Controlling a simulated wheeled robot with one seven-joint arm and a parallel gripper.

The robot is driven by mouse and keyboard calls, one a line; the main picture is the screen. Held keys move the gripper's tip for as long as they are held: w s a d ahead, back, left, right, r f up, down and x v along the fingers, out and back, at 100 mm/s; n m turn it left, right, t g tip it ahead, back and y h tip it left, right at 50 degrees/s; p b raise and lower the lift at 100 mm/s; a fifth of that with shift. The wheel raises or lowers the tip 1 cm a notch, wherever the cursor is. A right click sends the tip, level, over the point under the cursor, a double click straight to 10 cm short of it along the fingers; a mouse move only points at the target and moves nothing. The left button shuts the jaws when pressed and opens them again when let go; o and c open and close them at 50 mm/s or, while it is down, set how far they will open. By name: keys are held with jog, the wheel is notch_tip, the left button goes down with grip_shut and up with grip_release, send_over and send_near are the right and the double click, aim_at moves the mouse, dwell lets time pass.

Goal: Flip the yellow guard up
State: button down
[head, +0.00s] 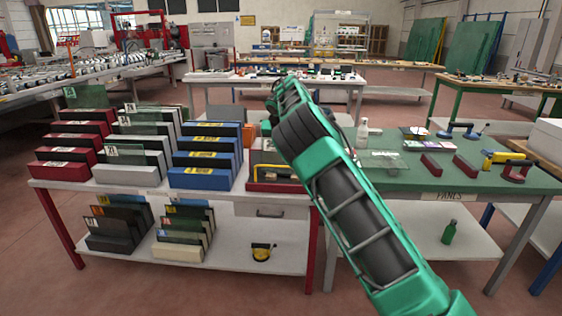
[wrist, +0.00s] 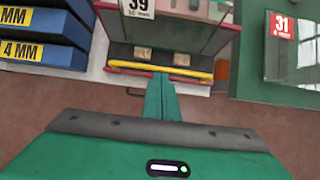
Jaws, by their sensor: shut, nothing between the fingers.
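The yellow guard (wrist: 190,72) is a thin bar across the front of a small red-edged machine in the wrist view. It looks lowered, lying level along the front edge. Behind it are two small tan blocks (wrist: 142,52) and a dark panel. My gripper (wrist: 160,82) is shut and empty, its green fingertips at the middle of the bar. I cannot tell whether they touch it. In the head view the red machine (head: 262,187) sits on the bench, partly covered by my arm, and my gripper cannot be made out.
Blue racks marked 4 MM (wrist: 40,42) stand close on the left. A green worktop (wrist: 255,90) with a glass pane labelled 31 (wrist: 290,45) is on the right. In the head view, a clear bottle (head: 362,133) and red blocks (head: 431,165) are on the green table.

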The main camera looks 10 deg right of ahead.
jog(key=shift+r, duration=1.9)
jog(key=s+d+r+m, duration=0.4)
jog(key=d+m, duration=0.1)
jog(key=d, duration=0.3)
jog(key=s+d+r+m, duration=0.3)
jog(key=s+d+m, duration=0.15)
jog(key=d, duration=0.45)
jog(key=s+d+r+m+g, duration=0.1)
jog(key=s+d+m, duration=0.35)
jog(key=s, duration=0.25)
jog(key=s+d+r+m+g, duration=0.1)
jog(key=s+d+m, duration=0.35)
jog(key=s, duration=0.25)
jog(key=s+d+f+m+g+y, duration=0.15)
jog(key=s+m, duration=0.85)
jog(key=s, duration=1)
jog(key=s+a+f+m, duration=0.2)
jog(key=s+f+m, duration=0.1)
jog(key=s, duration=0.6)
jog(key=s+a+f+m+g, duration=0.1)
jog(key=s+m, duration=0.3)
jog(key=s, duration=0.6)
jog(key=s+a+f+m+g, duration=0.1)
jog(key=s+a+f+m, duration=0.2)
jog(key=s, duration=0.6)
jog(key=shift+s+f+m, duration=0.2)
jog(key=shift+f+m, duration=0.25)
jog(key=shift+f, duration=0.35)
